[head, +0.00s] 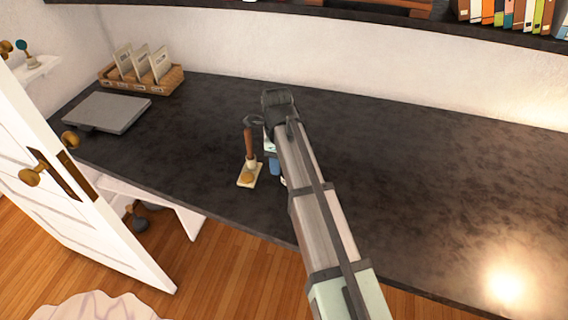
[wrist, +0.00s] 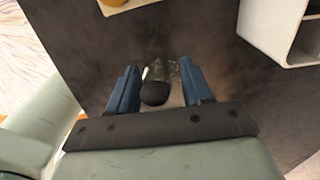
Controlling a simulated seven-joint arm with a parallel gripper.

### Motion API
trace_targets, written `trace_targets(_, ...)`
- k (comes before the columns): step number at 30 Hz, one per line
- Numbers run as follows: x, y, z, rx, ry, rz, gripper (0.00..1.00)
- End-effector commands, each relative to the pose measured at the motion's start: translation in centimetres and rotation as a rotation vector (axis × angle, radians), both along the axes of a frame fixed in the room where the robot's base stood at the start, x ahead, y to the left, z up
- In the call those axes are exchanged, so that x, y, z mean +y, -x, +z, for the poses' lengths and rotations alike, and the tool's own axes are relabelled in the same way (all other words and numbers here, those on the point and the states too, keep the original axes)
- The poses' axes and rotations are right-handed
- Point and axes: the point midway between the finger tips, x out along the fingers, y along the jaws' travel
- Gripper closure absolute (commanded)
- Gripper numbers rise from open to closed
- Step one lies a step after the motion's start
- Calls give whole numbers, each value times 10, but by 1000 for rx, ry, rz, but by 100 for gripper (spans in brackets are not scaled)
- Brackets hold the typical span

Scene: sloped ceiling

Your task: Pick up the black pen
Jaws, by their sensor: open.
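My gripper (wrist: 157,70) is over the dark desk, with its two blue fingers apart. In the wrist view a rounded black thing (wrist: 155,94) shows between the fingers, nearer their bases. I cannot tell whether it is the black pen or how far below it lies. A thin pale piece (wrist: 146,74) and a clear, glassy patch (wrist: 172,72) show just beyond it. In the head view a blue finger of my gripper (head: 275,167) shows beside my arm, which hides the desk behind it. No pen can be made out clearly in the head view.
A brown-handled item (head: 249,145) stands on a cream base just left of my gripper. The dark desk (head: 420,190) is clear to the right. A grey flat slab (head: 107,112) and a wooden card holder (head: 142,82) are at the left. An open white door (head: 75,200) stands at the left.

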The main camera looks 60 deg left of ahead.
Motion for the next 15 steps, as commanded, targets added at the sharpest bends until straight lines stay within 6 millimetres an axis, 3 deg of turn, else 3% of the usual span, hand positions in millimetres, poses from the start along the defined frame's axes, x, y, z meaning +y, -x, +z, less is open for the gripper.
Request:
trace_targets(9, 0, 0, -7, 0, 0, 0, 51)
trace_targets(15, 0, 0, -7, 0, 0, 0, 70)
